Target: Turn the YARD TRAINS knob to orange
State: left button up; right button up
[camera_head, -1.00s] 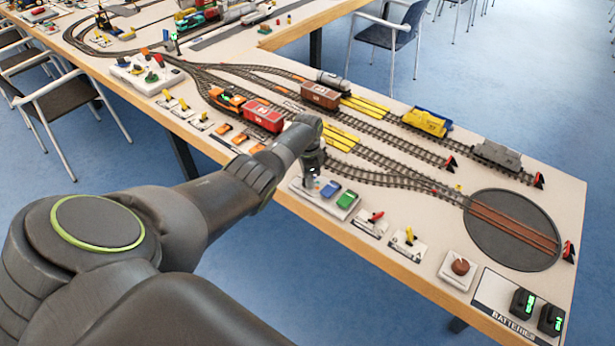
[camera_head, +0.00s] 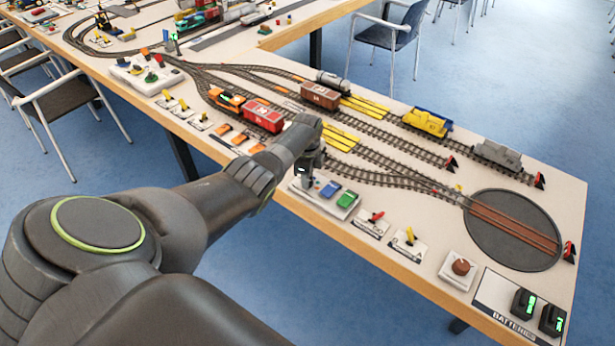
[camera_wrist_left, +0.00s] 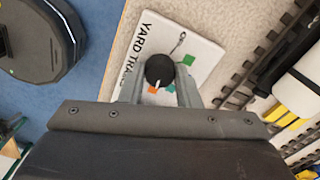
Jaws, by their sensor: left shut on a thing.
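The YARD TRAINS plate (camera_wrist_left: 145,43) is white with printed letters and fills the middle of the left wrist view. Its black round knob (camera_wrist_left: 160,68) sits between the two fingers of my left gripper (camera_wrist_left: 159,80), which is shut on it. Another green patch (camera_wrist_left: 189,60) is at the right. In the head view my left gripper (camera_head: 306,180) hides the knob at the panel's left end. My right gripper is not in view.
Right of my gripper are a blue button (camera_head: 330,189) and a green button (camera_head: 347,199). Red (camera_head: 375,217) and yellow (camera_head: 410,236) levers, a brown knob (camera_head: 461,267) and a turntable (camera_head: 512,250) follow along the table edge. Tracks with train cars (camera_head: 320,95) lie behind.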

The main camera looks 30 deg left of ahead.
pick_arm(q)
jog(key=shift+w+r, duration=0.1)
jog(key=o, duration=1)
jog(key=shift+c, duration=0.2)
notch_tip(320, 180, up, 17)
jog(key=shift+r, duration=0.15)
dwell(0.3)
